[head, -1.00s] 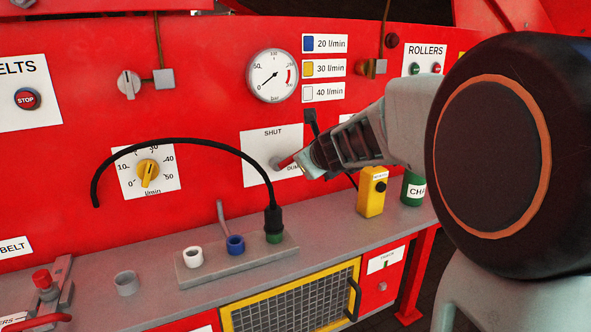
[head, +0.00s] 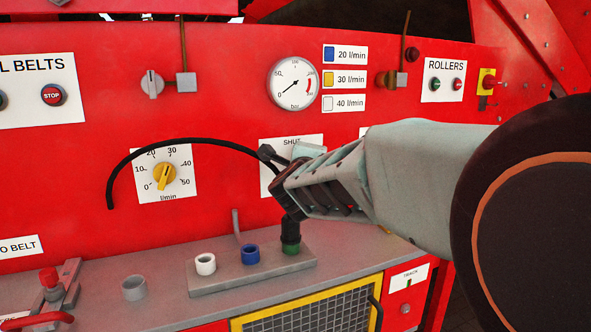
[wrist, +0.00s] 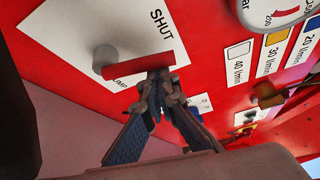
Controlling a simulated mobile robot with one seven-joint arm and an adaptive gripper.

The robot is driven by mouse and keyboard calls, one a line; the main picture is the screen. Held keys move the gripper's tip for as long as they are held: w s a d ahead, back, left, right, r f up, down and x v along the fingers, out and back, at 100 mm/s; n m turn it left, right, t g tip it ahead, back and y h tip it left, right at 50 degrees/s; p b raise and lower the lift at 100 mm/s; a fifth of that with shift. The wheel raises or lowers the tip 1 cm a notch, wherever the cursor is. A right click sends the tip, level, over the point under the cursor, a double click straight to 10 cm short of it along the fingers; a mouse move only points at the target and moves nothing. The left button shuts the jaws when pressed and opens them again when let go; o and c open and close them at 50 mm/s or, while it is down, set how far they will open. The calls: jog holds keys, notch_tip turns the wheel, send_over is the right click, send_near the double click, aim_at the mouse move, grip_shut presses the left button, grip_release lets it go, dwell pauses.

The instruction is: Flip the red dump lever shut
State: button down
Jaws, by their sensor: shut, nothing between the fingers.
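The red dump lever (wrist: 140,68) shows in the wrist view on its white plate (wrist: 70,35), with a grey pivot at its left end. It points across the plate, between the words SHUT and DUMP. My gripper (wrist: 157,82) is shut and empty, its fingertips at the lever's free end on the DUMP side. They look close to or touching the lever; I cannot tell which. In the head view my gripper (head: 272,160) covers most of the plate (head: 290,139), and the lever is hidden.
A yellow flow knob (head: 164,175) is to the left and a pressure gauge (head: 293,83) above. The grey ledge (head: 160,305) runs below.

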jog(key=shift+s+a+r+n+t+b, duration=0.1)
jog(key=shift+s+a+n+t+b, duration=0.1)
jog(key=shift+a+n+t+b, duration=0.75)
jog(key=shift+d+n+g+b, duration=0.15)
jog(key=shift+n+g+b, duration=0.1)
jog(key=shift+b, duration=0.05)
jog(key=shift+d, duration=0.1)
